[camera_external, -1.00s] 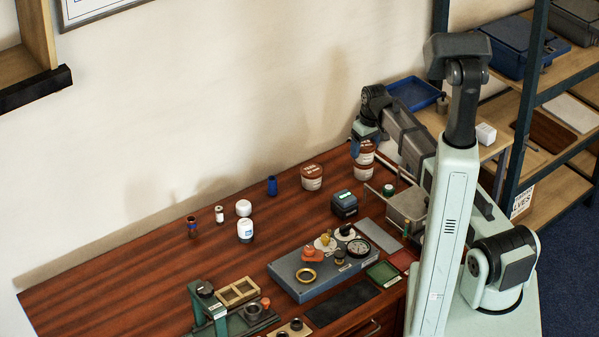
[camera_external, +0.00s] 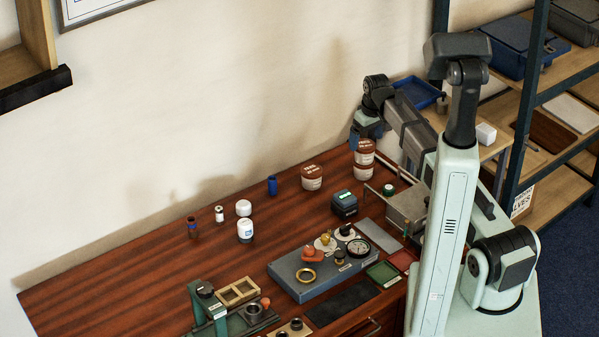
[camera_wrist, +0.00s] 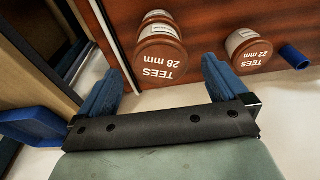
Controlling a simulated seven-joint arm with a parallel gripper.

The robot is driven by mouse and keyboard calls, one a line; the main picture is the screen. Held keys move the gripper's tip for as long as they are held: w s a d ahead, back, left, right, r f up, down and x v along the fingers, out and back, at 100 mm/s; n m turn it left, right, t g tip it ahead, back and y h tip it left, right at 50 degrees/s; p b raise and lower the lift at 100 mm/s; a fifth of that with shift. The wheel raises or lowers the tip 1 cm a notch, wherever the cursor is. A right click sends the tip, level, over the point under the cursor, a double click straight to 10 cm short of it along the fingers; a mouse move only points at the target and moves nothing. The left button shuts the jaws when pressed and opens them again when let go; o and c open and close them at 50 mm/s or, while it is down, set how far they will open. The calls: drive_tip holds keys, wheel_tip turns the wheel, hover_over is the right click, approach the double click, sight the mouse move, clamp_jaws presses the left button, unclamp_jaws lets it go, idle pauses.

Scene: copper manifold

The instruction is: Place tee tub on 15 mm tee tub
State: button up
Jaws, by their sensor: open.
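A brown-lidded tub marked "TEES 28 mm" (camera_wrist: 161,62) sits on top of another tub (camera_wrist: 157,15); the lower tub's size marking is hidden. In the external view this stack (camera_external: 364,157) stands upright at the back right of the bench. A separate tub marked "TEES 22 mm" (camera_wrist: 250,52) stands to its left in the external view (camera_external: 312,178). My gripper (camera_external: 368,139) is above the stack. In the wrist view my gripper (camera_wrist: 162,66) is open, its blue fingers apart on either side of the 28 mm tub, holding nothing.
A grey fixture plate (camera_external: 300,285) lies in front. The wall is close behind the stack. The bench's left part is clear.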

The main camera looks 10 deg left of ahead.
sight(369, 147)
wheel_tip(369, 147, up, 8)
drive_tip(key=shift+s+d, duration=0.45)
